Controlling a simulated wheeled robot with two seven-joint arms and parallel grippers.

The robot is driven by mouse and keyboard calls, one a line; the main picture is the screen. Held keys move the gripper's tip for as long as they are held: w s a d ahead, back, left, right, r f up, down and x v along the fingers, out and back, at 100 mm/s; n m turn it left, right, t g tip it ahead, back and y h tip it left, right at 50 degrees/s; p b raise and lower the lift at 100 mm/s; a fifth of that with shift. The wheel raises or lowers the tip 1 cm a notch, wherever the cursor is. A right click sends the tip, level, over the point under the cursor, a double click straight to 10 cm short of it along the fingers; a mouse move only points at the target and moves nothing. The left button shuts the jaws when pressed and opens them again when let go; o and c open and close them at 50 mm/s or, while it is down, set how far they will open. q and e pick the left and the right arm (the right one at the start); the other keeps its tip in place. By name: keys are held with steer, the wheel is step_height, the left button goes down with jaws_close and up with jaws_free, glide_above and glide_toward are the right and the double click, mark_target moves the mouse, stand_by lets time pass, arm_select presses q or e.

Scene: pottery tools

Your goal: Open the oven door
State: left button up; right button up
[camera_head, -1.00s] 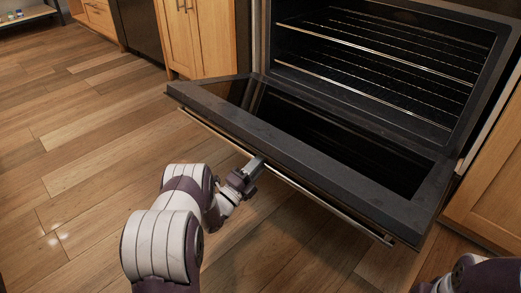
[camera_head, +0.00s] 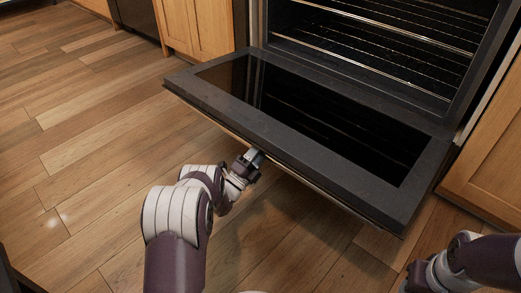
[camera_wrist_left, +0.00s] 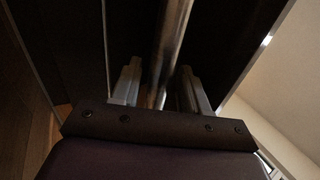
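The oven door (camera_head: 215,98) is swung down and lies nearly flat in front of the oven (camera_head: 375,45), its dark glass facing up. Its metal handle bar runs along the front edge, mostly hidden under the door in the head view. In the left wrist view the handle bar (camera_wrist_left: 170,45) passes between the two fingers. My left gripper (camera_head: 254,157) is at the handle, below the door's front edge. Its fingers (camera_wrist_left: 158,88) stand apart around the bar, with a visible gap beside it. Part of my right arm shows at the lower right; its fingers are not seen.
Wooden cabinets stand left (camera_head: 200,28) and right (camera_head: 490,185) of the oven. The wood floor (camera_head: 90,130) is clear in front and to the left. Wire racks (camera_head: 385,40) are inside the oven.

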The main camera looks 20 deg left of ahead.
arm_select(q)
steer(key=shift+s+a+f, duration=0.1)
steer(key=shift+a, duration=0.05)
steer(key=shift+s, duration=0.1)
steer(key=shift+s+a+p, duration=0.15)
steer(key=shift+s+p, duration=0.1)
steer(key=shift+p, duration=0.05)
steer(key=p+v, duration=0.5)
steer(key=v, duration=0.7)
steer(key=shift+f, duration=0.15)
